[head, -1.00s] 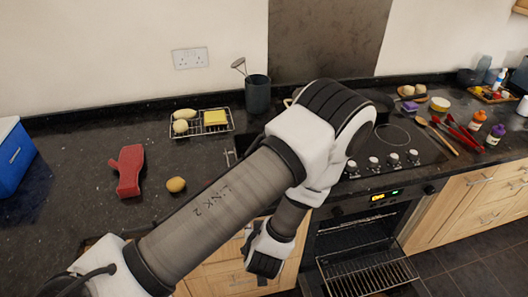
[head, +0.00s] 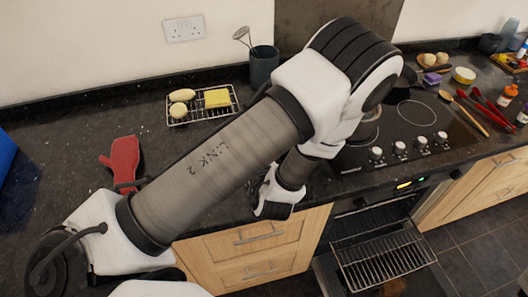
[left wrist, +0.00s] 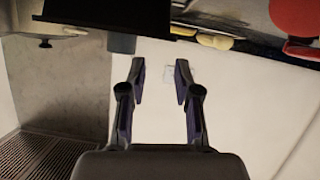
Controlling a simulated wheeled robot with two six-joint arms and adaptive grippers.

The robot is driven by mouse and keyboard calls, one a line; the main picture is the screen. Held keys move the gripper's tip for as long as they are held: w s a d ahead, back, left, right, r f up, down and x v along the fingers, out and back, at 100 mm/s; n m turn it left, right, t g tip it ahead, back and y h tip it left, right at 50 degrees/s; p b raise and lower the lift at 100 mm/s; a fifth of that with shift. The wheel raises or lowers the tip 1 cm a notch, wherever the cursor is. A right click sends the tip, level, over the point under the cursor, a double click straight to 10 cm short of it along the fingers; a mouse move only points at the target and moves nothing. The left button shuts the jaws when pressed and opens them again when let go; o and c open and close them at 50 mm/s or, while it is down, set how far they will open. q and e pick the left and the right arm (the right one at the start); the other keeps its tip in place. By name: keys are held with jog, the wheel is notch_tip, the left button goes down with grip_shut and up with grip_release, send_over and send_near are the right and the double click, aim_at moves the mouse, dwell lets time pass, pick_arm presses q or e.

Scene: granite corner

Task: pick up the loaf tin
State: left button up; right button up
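I cannot make out the loaf tin for certain. A dark, straight-edged shape at the top of the left wrist view could be the tin or another dark surface. My left gripper (left wrist: 158,78) is open, its two fingers apart with nothing between them, facing the pale wall. In the head view my left arm crosses the middle of the counter, its wrist is at the front edge by the drawers, and its fingers are hidden. The arm covers part of the counter left of the hob. My right gripper is not in view.
A wire rack (head: 205,118) holds yellow items beside a utensil pot (head: 263,66). A red mitt (head: 123,160) lies left of my arm. The hob (head: 440,128) is at right. Below it, the oven is open with its wire shelf (head: 385,258) out.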

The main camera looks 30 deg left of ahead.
pick_arm(q)
jog(key=shift+d+f+b, duration=0.15)
jog(key=shift+f+b, duration=0.25)
jog(key=shift+f, duration=0.45)
jog(key=x, duration=0.4)
jog(key=shift+s+p, duration=0.15)
jog(key=shift+p, duration=0.25)
jog(key=shift+w+a, duration=0.2)
jog(key=shift+a, duration=0.25)
jog(key=p, duration=0.1)
jog(key=w+a+p, duration=0.1)
jog(key=shift+w+a+r+p, duration=0.1)
jog(key=shift+a+r+p, duration=0.2)
jog(key=shift+r, duration=0.1)
jog(key=x, duration=0.2)
jog(key=shift+w+a+f, duration=0.1)
jog(key=shift+w+f, duration=0.1)
jog(key=shift+f, duration=0.15)
jog(key=shift+w+a+f, duration=0.1)
jog(key=shift+a+f, duration=0.1)
jog(key=shift+d+r, duration=0.15)
jog(key=shift+d, duration=0.1)
grip_shut()
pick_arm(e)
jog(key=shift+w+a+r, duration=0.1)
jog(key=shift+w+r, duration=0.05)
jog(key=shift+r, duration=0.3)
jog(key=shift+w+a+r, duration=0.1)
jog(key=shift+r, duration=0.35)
